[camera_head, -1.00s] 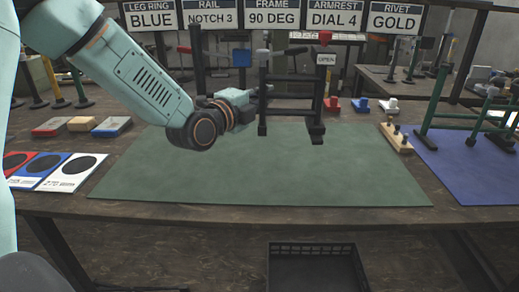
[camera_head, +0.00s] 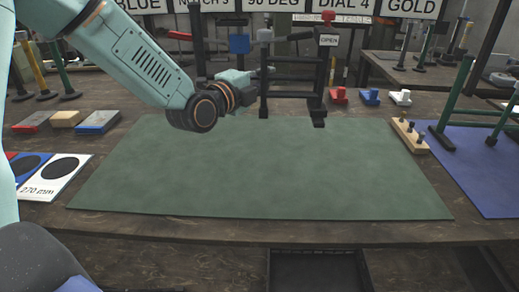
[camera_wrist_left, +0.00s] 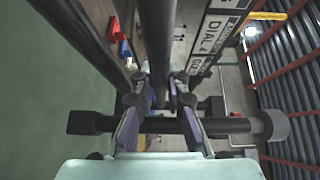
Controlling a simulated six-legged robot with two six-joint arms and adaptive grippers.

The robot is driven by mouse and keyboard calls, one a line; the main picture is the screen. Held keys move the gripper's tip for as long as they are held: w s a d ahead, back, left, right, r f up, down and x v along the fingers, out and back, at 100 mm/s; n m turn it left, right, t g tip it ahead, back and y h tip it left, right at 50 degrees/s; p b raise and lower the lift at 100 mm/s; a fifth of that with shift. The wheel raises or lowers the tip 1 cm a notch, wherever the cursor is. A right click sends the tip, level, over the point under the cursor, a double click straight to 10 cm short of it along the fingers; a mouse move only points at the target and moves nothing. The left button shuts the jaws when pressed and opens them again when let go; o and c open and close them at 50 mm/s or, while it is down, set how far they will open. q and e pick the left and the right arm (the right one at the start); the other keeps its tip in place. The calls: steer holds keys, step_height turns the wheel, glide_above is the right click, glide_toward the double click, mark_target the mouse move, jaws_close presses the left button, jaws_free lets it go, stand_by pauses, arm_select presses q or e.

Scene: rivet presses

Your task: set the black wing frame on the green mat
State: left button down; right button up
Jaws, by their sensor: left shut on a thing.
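The black wing frame (camera_head: 291,94) stands about upright in the head view, with its feet over the far edge of the green mat (camera_head: 260,175). I cannot tell whether its feet touch the mat. My left gripper (camera_head: 268,73) is shut on the frame's left upright. In the left wrist view, the fingers of my left gripper (camera_wrist_left: 160,98) close around a dark bar, and a crossbar of the frame (camera_wrist_left: 233,125) runs behind them. The mat (camera_wrist_left: 45,60) shows at the left there. My right gripper is not in view.
A wooden block with pegs (camera_head: 409,135) stands right of the mat, before a blue mat (camera_head: 480,185) with a green frame (camera_head: 456,100). Small red, blue and white blocks (camera_head: 370,97) stand behind. Cards (camera_head: 55,178) lie at left. The mat's middle is clear.

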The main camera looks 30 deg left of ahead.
mark_target(265, 100)
arm_select(q)
steer(key=shift+a+f, duration=0.15)
steer(key=f, duration=0.1)
steer(key=f+b, duration=0.1)
steer(key=f, duration=0.1)
steer(key=f+b, duration=0.1)
steer(key=f, duration=0.1)
steer(key=shift+s+d, duration=0.1)
steer(key=shift+d, duration=0.15)
step_height(265, 100, down, 4)
steer(key=shift+s+r+b, duration=0.15)
steer(key=shift+b, duration=0.9)
steer(key=shift+f, duration=0.35)
steer(key=shift+w, duration=0.25)
steer(key=shift+s, duration=0.15)
steer(key=shift+f, duration=0.1)
